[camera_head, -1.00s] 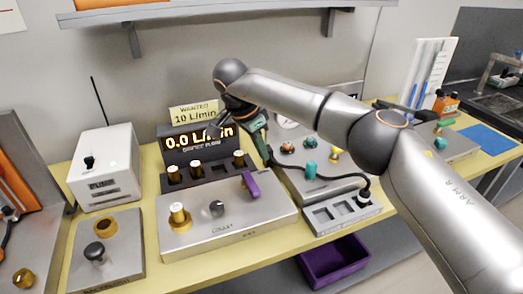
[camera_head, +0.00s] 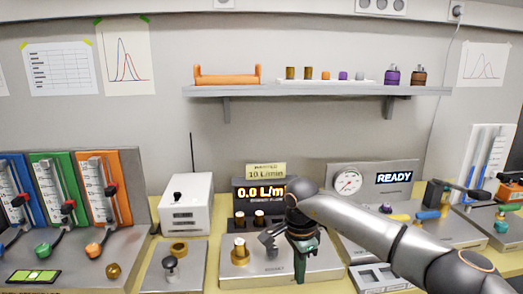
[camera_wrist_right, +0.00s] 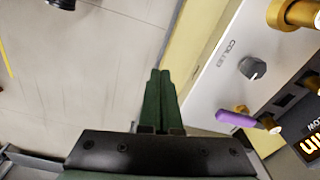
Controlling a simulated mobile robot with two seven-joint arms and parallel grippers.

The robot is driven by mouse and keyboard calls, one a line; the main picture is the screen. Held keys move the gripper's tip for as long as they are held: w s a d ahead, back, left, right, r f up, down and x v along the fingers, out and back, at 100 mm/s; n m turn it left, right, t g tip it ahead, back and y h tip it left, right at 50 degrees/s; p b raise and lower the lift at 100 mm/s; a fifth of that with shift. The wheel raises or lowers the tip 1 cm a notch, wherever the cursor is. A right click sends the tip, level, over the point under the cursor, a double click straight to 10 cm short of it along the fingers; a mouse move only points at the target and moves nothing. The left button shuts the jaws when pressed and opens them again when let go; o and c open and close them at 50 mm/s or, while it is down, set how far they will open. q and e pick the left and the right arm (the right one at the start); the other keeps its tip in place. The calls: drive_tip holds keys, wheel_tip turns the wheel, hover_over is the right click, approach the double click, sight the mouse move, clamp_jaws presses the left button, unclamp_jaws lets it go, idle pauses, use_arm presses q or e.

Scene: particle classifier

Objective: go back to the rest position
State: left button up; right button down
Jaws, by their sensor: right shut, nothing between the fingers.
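My right gripper (camera_head: 300,268) points down in front of the middle device on the bench. Its green fingers are together and empty, as the right wrist view also shows (camera_wrist_right: 157,100). In the right wrist view the fingers hang beside the front edge of the silver device (camera_wrist_right: 212,85), which has a grey knob (camera_wrist_right: 252,68) and a purple lever (camera_wrist_right: 235,118). In the head view my right arm comes in from the right and hides part of the bench. My left gripper is not in view.
The flow display (camera_head: 260,192) reads 0.0 under a "10 L/min" card (camera_head: 265,171). A white box (camera_head: 187,206) stands left of it. Flowmeter panels (camera_head: 103,190) are at the left, a READY panel (camera_head: 394,178) at the right. A shelf (camera_head: 315,91) hangs above; the wall area below it is clear.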

drive_tip(key=s+a+f+m+g+y+p, duration=0.1)
drive_tip(key=s+a+f+m+g+y, duration=0.15)
drive_tip(key=s+a+y, duration=0.5)
drive_tip(key=s+a+f+m+g+y, duration=0.1)
drive_tip(key=s+a+f+y, duration=0.3)
drive_tip(key=a, duration=0.7)
drive_tip(key=s+a+r+m+t+y+p, duration=0.25)
drive_tip(key=a+r+m+t+y, duration=0.2)
drive_tip(key=r+m+y, duration=0.6)
drive_tip(key=w+d+f+m+t+h, duration=0.1)
drive_tip(key=d+f+m+t+h, duration=0.5)
drive_tip(key=m, duration=0.8)
drive_tip(key=w+d+f+m+t+h, duration=0.1)
drive_tip(key=d+f+m+t+h, duration=0.35)
drive_tip(key=d+m+t, duration=0.7)
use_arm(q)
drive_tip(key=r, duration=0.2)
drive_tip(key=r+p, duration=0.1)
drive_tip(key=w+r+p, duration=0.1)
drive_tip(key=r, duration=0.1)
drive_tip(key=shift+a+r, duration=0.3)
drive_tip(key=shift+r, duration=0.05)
use_arm(e)
drive_tip(key=s+d+f+m+g+h, duration=0.8)
drive_tip(key=s+d+f+m, duration=0.5)
drive_tip(key=s+m, duration=0.3)
drive_tip(key=shift+s+d+f+g+h, duration=0.15)
drive_tip(key=shift+d+f+g+h, duration=0.2)
drive_tip(key=shift+f+g, duration=0.45)
